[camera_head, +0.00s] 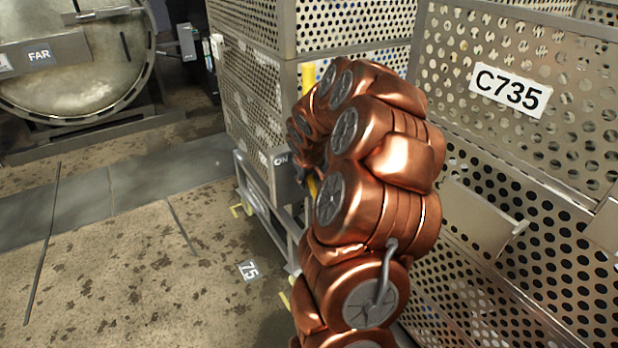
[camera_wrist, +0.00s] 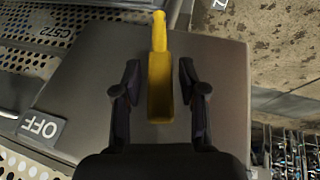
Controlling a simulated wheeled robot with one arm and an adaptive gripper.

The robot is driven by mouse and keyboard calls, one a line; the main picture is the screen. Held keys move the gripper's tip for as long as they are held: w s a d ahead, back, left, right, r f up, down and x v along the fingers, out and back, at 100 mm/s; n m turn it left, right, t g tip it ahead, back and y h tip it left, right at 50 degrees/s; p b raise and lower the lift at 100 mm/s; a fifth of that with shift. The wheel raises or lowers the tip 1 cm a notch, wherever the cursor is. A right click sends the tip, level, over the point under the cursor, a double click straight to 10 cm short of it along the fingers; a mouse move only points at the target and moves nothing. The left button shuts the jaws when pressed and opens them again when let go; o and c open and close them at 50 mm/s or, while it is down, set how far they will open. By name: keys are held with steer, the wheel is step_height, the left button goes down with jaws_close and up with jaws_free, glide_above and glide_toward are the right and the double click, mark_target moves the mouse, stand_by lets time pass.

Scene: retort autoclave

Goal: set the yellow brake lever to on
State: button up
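In the wrist view the yellow brake lever (camera_wrist: 160,75) lies between the two black fingers of my gripper (camera_wrist: 160,88), in front of a grey plate (camera_wrist: 95,75). The fingers are apart, with a gap on each side of the lever. A white OFF label (camera_wrist: 42,127) is on the plate at lower left. In the head view a grey box (camera_head: 287,182) carries an ON label (camera_head: 281,160), and a bit of yellow (camera_head: 312,186) shows beside it. My copper arm hides most of the lever and the gripper there.
A perforated metal cage marked C735 (camera_head: 510,90) stands close on the right. Another perforated cage (camera_head: 250,90) stands behind my arm. A round vessel door with a FAR sign (camera_head: 40,54) is at far left. The floor at left is open.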

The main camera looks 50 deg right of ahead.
jaws_close()
steer(key=shift+f+b, duration=0.15)
steer(key=shift+b, duration=0.3)
